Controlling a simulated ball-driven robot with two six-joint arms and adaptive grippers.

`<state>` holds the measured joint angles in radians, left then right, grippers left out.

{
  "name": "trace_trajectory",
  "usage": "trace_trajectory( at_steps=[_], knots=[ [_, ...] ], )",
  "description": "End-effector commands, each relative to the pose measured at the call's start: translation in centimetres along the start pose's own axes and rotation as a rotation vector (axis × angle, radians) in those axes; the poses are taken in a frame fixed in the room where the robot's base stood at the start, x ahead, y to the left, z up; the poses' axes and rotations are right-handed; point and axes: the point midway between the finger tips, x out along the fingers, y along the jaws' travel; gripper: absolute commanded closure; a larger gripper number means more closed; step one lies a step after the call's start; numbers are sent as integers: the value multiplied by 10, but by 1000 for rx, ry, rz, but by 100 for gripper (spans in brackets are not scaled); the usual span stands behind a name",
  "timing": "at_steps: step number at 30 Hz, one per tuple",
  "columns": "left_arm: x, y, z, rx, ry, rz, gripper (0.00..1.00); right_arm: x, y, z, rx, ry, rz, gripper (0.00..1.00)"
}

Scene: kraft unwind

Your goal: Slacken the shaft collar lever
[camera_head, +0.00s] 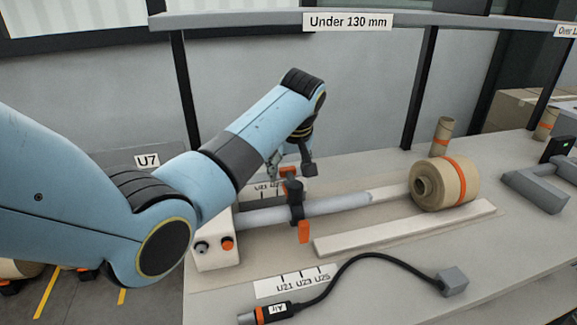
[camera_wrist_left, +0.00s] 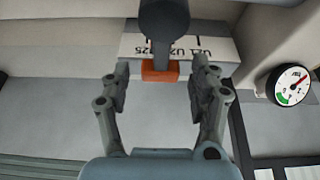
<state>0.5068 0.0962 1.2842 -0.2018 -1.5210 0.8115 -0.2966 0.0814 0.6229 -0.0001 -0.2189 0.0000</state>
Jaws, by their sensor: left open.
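The shaft collar (camera_head: 296,208) is a black clamp around the grey shaft (camera_head: 335,206). One orange lever (camera_head: 304,232) hangs from its front side, and another orange part (camera_head: 291,187) shows at its top. My left gripper (camera_head: 291,168) is just above and behind the collar, partly hidden by its own arm. In the left wrist view my left gripper (camera_wrist_left: 160,88) is open, with an orange block (camera_wrist_left: 160,71) between and slightly beyond the fingertips, apart from both. A dark rounded part (camera_wrist_left: 164,18) is above the block. My right gripper is not in view.
A kraft roll (camera_head: 445,184) with an orange band lies at the shaft's right end, beside a pale rail (camera_head: 405,228). A black air hose (camera_head: 375,260) curves across the table front. A gauge (camera_wrist_left: 290,84) is right of the fingers in the wrist view.

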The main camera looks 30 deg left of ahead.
Motion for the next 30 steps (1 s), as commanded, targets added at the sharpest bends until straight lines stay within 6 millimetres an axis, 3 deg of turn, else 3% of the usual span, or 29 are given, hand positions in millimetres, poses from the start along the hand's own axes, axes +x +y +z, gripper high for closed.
trace_trajectory(
  at_steps=[6, 20, 30],
  knots=[
    [0, 0, 0, 0, 0, 0, 41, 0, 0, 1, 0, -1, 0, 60],
    [0, 0, 0, 0, 0, 0, 100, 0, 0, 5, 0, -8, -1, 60],
    [0, -1, -1, -9, -1, -4, 100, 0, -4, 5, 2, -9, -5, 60]
  ],
)
